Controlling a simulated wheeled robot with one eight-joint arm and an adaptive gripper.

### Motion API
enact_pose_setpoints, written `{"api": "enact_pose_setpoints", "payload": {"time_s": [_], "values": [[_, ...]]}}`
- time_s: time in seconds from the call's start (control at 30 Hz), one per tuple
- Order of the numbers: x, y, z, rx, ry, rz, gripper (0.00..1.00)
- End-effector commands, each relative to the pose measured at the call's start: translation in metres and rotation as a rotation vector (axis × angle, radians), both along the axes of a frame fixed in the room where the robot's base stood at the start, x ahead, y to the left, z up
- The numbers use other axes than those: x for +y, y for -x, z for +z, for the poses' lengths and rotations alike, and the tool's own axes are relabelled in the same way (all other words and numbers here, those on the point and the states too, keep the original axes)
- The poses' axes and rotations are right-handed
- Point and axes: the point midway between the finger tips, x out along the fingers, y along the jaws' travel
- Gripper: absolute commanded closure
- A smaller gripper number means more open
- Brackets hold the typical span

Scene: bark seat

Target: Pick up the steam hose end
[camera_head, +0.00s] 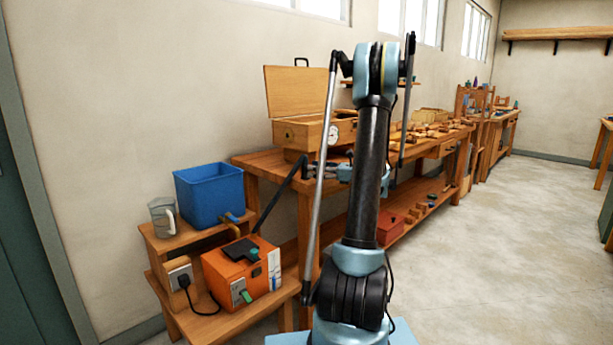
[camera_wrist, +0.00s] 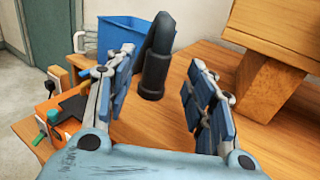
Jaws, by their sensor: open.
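The steam hose end (camera_wrist: 153,78) is a thick black cylinder with a collar. In the wrist view it stands over the wooden bench top, between the lines of my two fingers. In the head view the black hose (camera_head: 278,200) slants up from the orange steam unit (camera_head: 236,268) to the bench corner. My gripper (camera_wrist: 160,92) is open, with blue-padded fingers apart on either side of the hose end; I cannot tell how deep it sits between them. In the head view my gripper (camera_head: 318,169) is partly hidden behind my arm.
A wooden box with a raised lid (camera_head: 298,134) stands on the bench (camera_head: 262,163) close by. A blue bin (camera_head: 209,194) and a grey jug (camera_head: 163,217) stand on a low stand at left. The floor (camera_head: 520,225) at right is clear.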

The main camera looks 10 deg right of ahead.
Motion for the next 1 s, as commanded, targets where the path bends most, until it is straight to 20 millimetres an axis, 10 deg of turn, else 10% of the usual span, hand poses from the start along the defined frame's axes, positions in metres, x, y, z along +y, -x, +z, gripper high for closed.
{"api": "enact_pose_setpoints", "payload": {"time_s": [0.6,0.8,1.0], "values": [[0.042,-0.019,0.002,0.0,0.0,0.001,0.5],[0.042,-0.019,0.002,0.0,0.0,0.001,0.94],[0.042,-0.019,0.002,0.0,0.0,0.001,0.96]]}}
